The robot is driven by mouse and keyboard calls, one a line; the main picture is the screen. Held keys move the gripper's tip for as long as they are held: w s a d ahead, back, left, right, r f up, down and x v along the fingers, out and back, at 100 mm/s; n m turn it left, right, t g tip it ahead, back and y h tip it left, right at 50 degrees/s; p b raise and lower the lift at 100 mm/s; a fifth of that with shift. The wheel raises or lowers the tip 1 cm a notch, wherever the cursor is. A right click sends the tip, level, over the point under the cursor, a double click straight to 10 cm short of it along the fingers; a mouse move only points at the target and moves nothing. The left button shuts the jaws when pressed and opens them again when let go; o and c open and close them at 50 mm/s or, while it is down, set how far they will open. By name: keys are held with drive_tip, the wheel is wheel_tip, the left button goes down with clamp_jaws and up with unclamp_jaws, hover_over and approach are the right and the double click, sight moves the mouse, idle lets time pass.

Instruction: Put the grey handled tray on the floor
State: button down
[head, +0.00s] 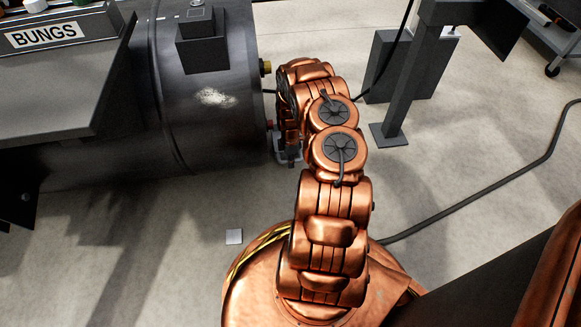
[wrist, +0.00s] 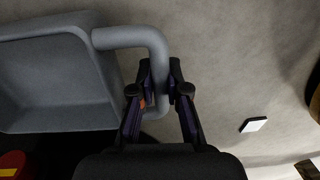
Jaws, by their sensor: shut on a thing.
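The grey handled tray (wrist: 55,75) fills the left of the wrist view, with its hollow side and thick rounded handle (wrist: 130,37) showing. My gripper (wrist: 161,82) is shut on the handle, with one dark finger on each side of it. The tray's far part runs out of the wrist view. In the head view my arm hides most of the gripper, and only a small grey piece (head: 287,152) shows beside the float's end. I cannot tell whether the tray touches the floor.
A large dark cylindrical float (head: 215,110) lies left of my arm, with a bench marked BUNGS (head: 60,75) beside it. A small pale square (head: 234,236) lies on the floor. A grey post (head: 405,85) stands right, and a black cable (head: 480,195) crosses the otherwise open floor.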

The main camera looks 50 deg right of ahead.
drive_tip(key=shift+w+d+f, duration=0.1)
drive_tip(key=shift+f, duration=0.1)
wheel_tip(320, 180, down, 3)
drive_tip(key=b, duration=0.2)
drive_tip(key=shift+f+b, duration=0.2)
drive_tip(key=shift+b, duration=0.1)
drive_tip(key=shift+r, duration=0.1)
drive_tip(key=c, duration=1.2)
unclamp_jaws()
drive_tip(key=r+p, duration=0.1)
drive_tip(key=r, duration=0.3)
drive_tip(key=r+p, duration=0.2)
drive_tip(key=r, duration=0.2)
drive_tip(key=w+r+p, duration=0.1)
drive_tip(key=r+p, duration=0.1)
drive_tip(key=r, duration=0.2)
drive_tip(key=shift+d, duration=0.35)
